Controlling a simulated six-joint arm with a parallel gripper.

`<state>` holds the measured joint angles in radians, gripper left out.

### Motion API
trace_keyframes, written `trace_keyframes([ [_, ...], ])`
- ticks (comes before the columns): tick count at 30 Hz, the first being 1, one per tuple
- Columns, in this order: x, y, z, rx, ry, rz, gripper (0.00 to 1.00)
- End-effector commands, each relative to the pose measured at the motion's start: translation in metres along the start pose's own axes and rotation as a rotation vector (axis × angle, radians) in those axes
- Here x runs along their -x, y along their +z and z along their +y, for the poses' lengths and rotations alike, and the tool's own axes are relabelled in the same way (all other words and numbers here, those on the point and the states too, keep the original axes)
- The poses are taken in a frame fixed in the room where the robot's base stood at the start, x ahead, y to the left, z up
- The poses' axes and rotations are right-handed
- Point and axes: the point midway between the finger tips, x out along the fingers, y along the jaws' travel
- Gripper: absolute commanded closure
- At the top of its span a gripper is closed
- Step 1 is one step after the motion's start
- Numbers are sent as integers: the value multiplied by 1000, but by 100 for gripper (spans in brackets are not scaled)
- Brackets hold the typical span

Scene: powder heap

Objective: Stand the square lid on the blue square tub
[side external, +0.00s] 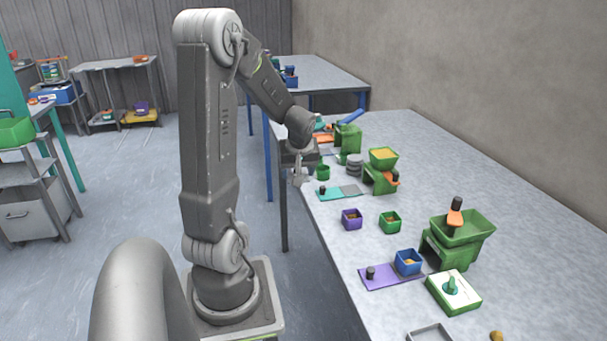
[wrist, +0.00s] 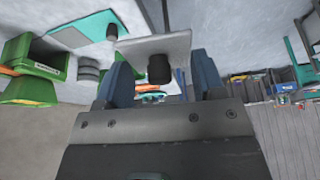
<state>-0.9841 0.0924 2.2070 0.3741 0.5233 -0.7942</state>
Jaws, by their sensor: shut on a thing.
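My gripper (side external: 299,168) is shut on the pale grey square lid (wrist: 180,43), beyond the table's left edge at mid-length. In the wrist view its dark knob (wrist: 160,69) shows between the two blue-grey fingers (wrist: 163,80). The lid's plate looks tilted there; in the side view it is small and partly hidden by the gripper. The blue square tub (side external: 408,257) stands open, with orange-brown powder inside, at the right end of a purple mat (side external: 388,280) nearer the camera. It is well apart from my gripper and I cannot make it out in the wrist view.
A dark knobbed piece (side external: 370,272) stands on the purple mat. A large green hopper (side external: 470,232) and a white-topped green box (side external: 453,293) stand close to the tub. Purple (side external: 352,225) and green (side external: 390,227) tubs lie between. A teal mat (side external: 335,195) is near my gripper.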

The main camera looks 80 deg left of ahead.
Motion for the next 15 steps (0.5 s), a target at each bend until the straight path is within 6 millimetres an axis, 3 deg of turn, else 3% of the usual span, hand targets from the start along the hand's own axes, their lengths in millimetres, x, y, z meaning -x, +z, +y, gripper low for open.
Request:
trace_keyframes([
  [15, 14, 46, 65, -649, 272, -2, 60],
])
